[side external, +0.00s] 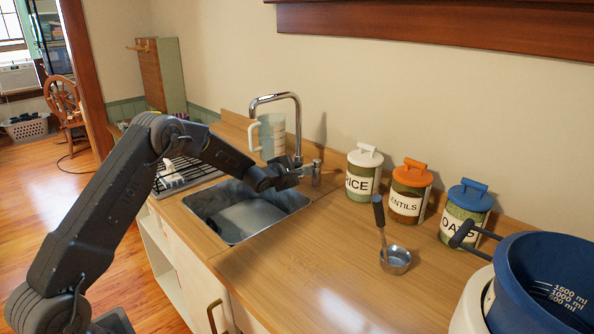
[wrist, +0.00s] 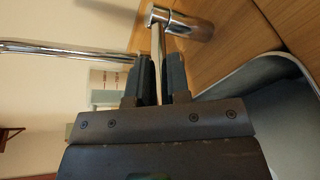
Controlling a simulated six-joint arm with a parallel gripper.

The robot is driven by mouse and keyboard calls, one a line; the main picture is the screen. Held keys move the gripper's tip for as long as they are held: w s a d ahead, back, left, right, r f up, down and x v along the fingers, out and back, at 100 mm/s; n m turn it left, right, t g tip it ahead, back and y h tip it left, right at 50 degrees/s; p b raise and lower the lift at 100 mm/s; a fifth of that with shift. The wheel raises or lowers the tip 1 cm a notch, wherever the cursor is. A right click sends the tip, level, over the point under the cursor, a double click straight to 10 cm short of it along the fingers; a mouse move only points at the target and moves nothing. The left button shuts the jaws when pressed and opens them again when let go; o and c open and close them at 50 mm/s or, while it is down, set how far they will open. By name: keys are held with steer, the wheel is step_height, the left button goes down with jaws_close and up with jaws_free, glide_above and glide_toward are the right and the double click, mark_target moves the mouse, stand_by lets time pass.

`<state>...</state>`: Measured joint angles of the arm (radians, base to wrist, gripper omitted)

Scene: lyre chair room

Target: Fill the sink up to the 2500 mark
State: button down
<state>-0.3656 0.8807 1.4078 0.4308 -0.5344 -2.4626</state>
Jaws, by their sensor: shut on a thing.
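The steel sink (side external: 235,222) is set into the wooden counter. Its basin looks grey with pale reflections; I cannot tell the water level, and no 2500 mark is legible. A chrome faucet (side external: 298,125) arches over the sink's back edge. A short chrome tap body (side external: 316,173) stands at its right and shows close up in the wrist view (wrist: 190,25). My gripper (side external: 300,172) is at that tap. In the wrist view its fingers (wrist: 157,80) are shut on the thin tap lever (wrist: 156,48), which runs between them from the chrome body.
A pale marked jug (side external: 272,136) stands behind the sink. Rice (side external: 363,174), lentils (side external: 408,192) and oats (side external: 465,210) jars line the wall. A ladle (side external: 396,262) and a blue marked vessel (side external: 545,285) are at right. A dish rack (side external: 180,178) is left.

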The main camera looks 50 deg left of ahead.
steer(key=shift+d, duration=0.2)
stand_by(0.4)
steer(key=shift+w+d+n+g+y, duration=0.25)
steer(key=shift+d+n+g+y, duration=0.4)
steer(key=shift+n+y, duration=0.55)
steer(key=shift+w+d+n+g+y, duration=0.2)
steer(key=shift+d+n+g+y, duration=0.2)
steer(key=shift+d+n+y, duration=0.75)
steer(key=shift+w+d+n+g+y, duration=0.25)
steer(key=shift+d+n+g+y, duration=0.4)
steer(key=shift+y, duration=0.9)
steer(key=shift+a, duration=0.15)
steer(key=c, duration=1.1)
jaws_free()
steer(key=shift+a, duration=0.1)
steer(key=v, duration=1.4)
